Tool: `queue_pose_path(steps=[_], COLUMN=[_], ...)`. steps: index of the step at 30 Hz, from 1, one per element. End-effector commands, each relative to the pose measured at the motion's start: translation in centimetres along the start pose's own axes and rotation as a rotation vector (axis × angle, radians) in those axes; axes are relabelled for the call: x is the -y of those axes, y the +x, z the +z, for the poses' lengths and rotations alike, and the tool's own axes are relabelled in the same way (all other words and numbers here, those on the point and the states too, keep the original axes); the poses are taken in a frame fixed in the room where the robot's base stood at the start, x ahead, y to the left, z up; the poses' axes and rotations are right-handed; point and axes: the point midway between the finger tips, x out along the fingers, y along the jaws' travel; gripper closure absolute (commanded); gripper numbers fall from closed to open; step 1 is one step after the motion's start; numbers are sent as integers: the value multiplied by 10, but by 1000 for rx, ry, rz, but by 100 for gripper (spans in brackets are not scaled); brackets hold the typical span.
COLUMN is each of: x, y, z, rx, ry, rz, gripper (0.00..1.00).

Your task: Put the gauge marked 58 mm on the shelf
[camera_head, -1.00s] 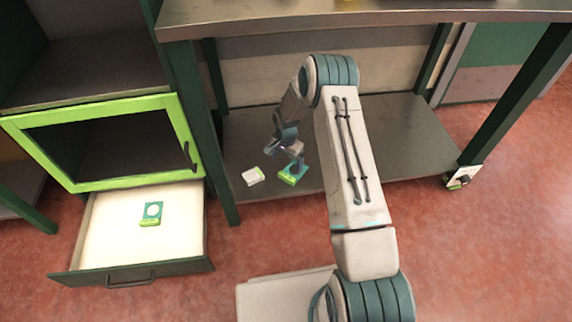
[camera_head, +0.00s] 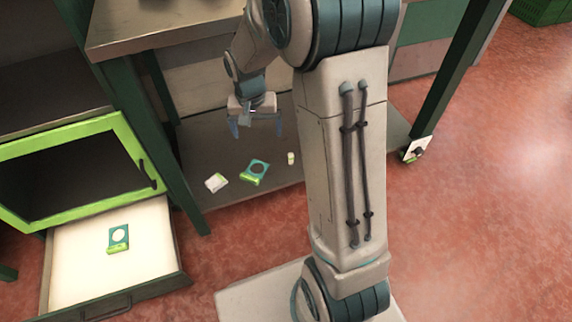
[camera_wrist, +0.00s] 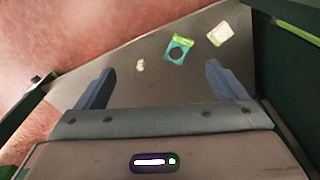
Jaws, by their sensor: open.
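A teal-and-green gauge with a round opening (camera_head: 249,180) lies on the grey lower shelf (camera_head: 205,152) under the workbench; it also shows in the wrist view (camera_wrist: 179,59). A similar gauge (camera_head: 117,247) lies in the open drawer at lower left. I cannot read the size marks on either, so I cannot tell which is 58 mm. My gripper (camera_head: 257,130) is open and empty, above the shelf and apart from the gauge. In the wrist view the gauge lies beyond and between the open fingers (camera_wrist: 160,75).
A white-and-green block (camera_head: 216,182) lies left of the shelf gauge and a small pale cylinder (camera_head: 291,158) stands to its right. The green-framed cabinet door (camera_head: 60,215) is above the open drawer (camera_head: 155,235). The workbench top (camera_head: 150,30) and its dark legs surround the shelf space.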

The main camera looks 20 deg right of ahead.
Motion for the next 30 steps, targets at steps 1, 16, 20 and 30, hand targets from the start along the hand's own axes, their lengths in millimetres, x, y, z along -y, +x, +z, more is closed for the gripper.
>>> queue_pose_path(steps=[1, 16, 20, 30], x=[-7, -66, -72, -74], y=[-16, -88, -90, -90], z=[14, 155, 175, 182], rx=[-9, -39, -41, -41], ry=[-27, -298, -338, -354], rz=[-3, -50, -59, -63], gripper=[8, 8, 8, 8])
